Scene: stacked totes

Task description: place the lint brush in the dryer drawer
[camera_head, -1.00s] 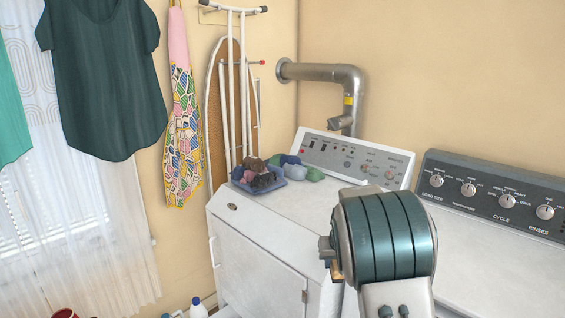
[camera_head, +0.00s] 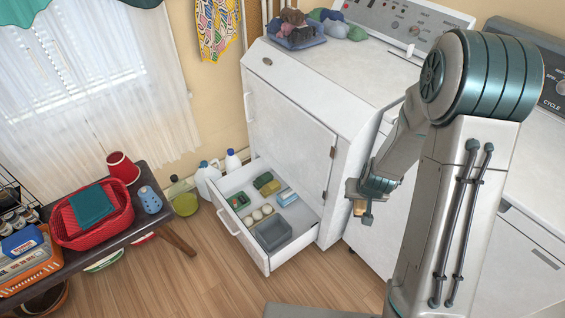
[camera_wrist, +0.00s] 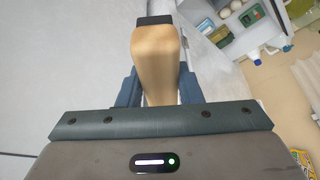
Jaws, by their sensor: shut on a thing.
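My gripper (camera_head: 362,198) is shut on the lint brush, in front of the dryer's right side. In the wrist view, my gripper (camera_wrist: 160,88) holds the lint brush (camera_wrist: 158,55) by its pale wooden body, with a black part at the far end. In the head view only a small tan bit of the brush (camera_head: 360,208) shows. The dryer drawer (camera_head: 238,240) is pulled open at the bottom of the white dryer (camera_head: 295,120), lower and left of my gripper. The drawer (camera_wrist: 240,47) also shows at the upper right in the wrist view.
The drawer holds a grey bin (camera_head: 273,233), several pale balls, green sponges and a blue-white box (camera_head: 287,197). Bottles (camera_head: 208,178) stand left of it. A dark bench (camera_head: 150,215) with a red basket (camera_head: 92,216) is at left. Wooden floor lies clear between.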

